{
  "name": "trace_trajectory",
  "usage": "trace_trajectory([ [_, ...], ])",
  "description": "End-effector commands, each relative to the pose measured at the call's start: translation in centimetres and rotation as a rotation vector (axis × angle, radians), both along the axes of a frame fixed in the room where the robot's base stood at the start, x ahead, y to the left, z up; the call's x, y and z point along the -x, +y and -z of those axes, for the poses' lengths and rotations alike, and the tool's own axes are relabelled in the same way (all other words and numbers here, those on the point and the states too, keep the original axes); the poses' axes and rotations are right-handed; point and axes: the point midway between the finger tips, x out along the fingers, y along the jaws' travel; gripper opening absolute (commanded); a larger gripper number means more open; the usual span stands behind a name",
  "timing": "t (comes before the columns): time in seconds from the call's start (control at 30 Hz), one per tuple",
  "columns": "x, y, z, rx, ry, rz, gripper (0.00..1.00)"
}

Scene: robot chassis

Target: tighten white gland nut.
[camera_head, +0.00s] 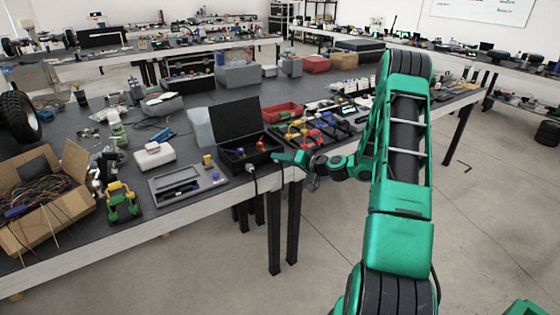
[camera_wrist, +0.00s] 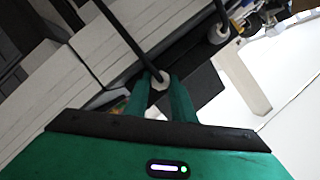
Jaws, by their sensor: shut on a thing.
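In the wrist view a white gland nut (camera_wrist: 160,79) with a black cable (camera_wrist: 133,45) running out of it sits between the fingertips of my gripper (camera_wrist: 161,88). The green fingers are shut on it from both sides. A second white gland nut (camera_wrist: 218,33), also with a black cable, is up and to the right, apart from my gripper. In the head view my gripper (camera_head: 277,157) is at the right side of an open black box (camera_head: 238,126) near the table's front edge. A white nut (camera_head: 250,168) shows on the box's front, with a cable hanging down.
A grey tray (camera_head: 175,186) and a cardboard box of wires (camera_head: 50,205) lie to the left on the table (camera_head: 135,226). A red bin (camera_head: 283,112) and a rack of coloured tools (camera_head: 312,131) stand behind and right of my gripper. The floor in front is clear.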

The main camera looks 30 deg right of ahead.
Motion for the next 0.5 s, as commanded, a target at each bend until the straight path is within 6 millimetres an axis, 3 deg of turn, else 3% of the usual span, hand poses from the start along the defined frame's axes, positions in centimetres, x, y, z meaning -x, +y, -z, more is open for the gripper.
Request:
trace_trajectory([
  [0.4,0.14,-0.27,0.22,-0.005,0.005,0.004,0.0],
  [0.43,0.15,-0.28,0.23,-0.005,0.005,0.004,0.27],
  [0.5,0.13,-0.27,0.21,-0.005,0.005,0.004,0.41],
])
